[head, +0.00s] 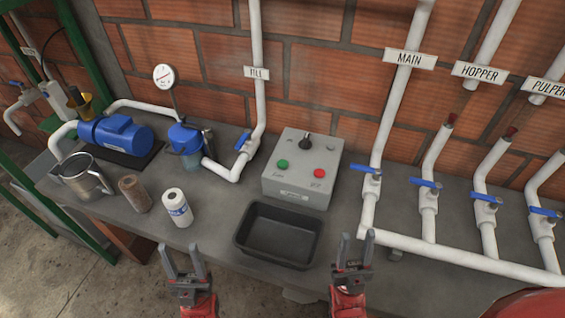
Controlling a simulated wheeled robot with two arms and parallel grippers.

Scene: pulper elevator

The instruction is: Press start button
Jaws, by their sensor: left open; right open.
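A grey control box (299,178) stands on the counter near the wall. On its front are a green button (282,164) at the left and a red button (319,173) at the right, with a black knob (305,142) above. The labels under the buttons are too small to read. My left gripper (184,262) is open and empty at the counter's front edge, below and left of the box. My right gripper (354,251) is open and empty, just right of the black tray and below the box. Neither touches the box.
A black tray (240,236) sits in front of the box. White pipes with blue valve handles (425,184) fill the right.

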